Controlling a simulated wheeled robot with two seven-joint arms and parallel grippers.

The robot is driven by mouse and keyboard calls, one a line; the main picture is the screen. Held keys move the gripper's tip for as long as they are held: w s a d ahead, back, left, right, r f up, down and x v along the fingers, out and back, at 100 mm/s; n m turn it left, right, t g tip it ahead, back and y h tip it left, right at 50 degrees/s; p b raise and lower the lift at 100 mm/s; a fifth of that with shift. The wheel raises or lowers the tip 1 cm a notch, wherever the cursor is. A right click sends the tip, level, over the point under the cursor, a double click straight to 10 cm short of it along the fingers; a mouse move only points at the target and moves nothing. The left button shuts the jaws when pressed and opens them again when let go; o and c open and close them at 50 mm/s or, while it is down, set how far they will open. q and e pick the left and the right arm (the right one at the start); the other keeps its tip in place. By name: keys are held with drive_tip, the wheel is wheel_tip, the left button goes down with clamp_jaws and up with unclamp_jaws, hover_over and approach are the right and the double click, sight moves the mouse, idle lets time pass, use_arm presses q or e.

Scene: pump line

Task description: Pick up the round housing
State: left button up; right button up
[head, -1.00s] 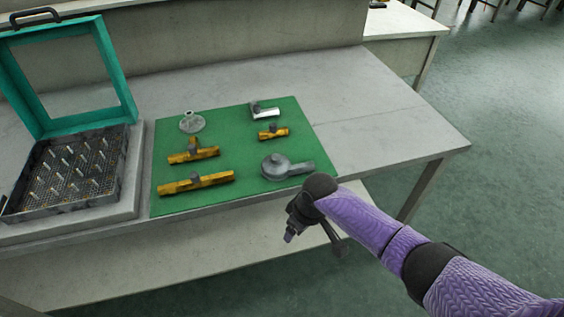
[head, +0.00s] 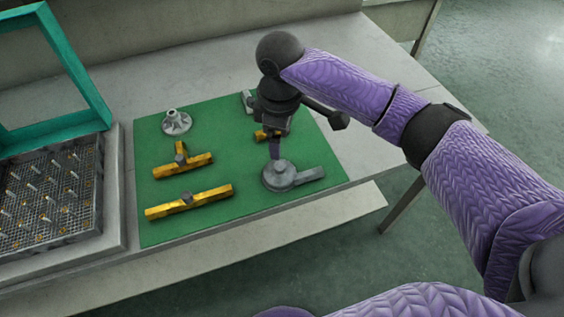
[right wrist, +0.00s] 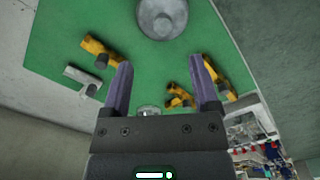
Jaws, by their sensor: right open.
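The round housing is a grey disc with a raised hub and a flat arm to its right. In the head view the round housing (head: 279,175) lies on the green mat's (head: 225,215) front right part. In the right wrist view the round housing (right wrist: 162,14) is at the top edge, partly cut off, beyond the fingertips. My right gripper (head: 275,150) is over the mat just behind the housing in the head view, apparently above it. In the right wrist view my right gripper (right wrist: 160,82) is open, with nothing held between its purple fingers. My left gripper is out of view.
Two yellow fittings (head: 188,202) (head: 183,166) and a grey flanged part (head: 176,122) lie on the mat's left. A small yellow fitting (head: 261,135) and a silver part (head: 248,101) are partly hidden behind my right gripper. A pin tray (head: 50,205) with a teal frame (head: 75,60) stands left.

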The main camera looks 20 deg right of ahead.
sight(280, 166)
drive_tip(key=f+b, duration=0.2)
drive_tip(key=f, duration=0.2)
drive_tip(key=f+b, duration=0.2)
drive_tip(key=f, duration=0.2)
drive_tip(key=shift+s+a+f, duration=0.15)
drive_tip(key=shift+a+f, duration=0.05)
drive_tip(key=shift+f, duration=0.15)
drive_tip(key=shift+c, duration=0.5)
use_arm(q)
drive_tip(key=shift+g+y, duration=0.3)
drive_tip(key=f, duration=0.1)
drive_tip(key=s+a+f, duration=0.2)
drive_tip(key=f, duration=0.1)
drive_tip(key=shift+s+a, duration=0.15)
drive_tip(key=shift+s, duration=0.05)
use_arm(e)
clamp_jaws()
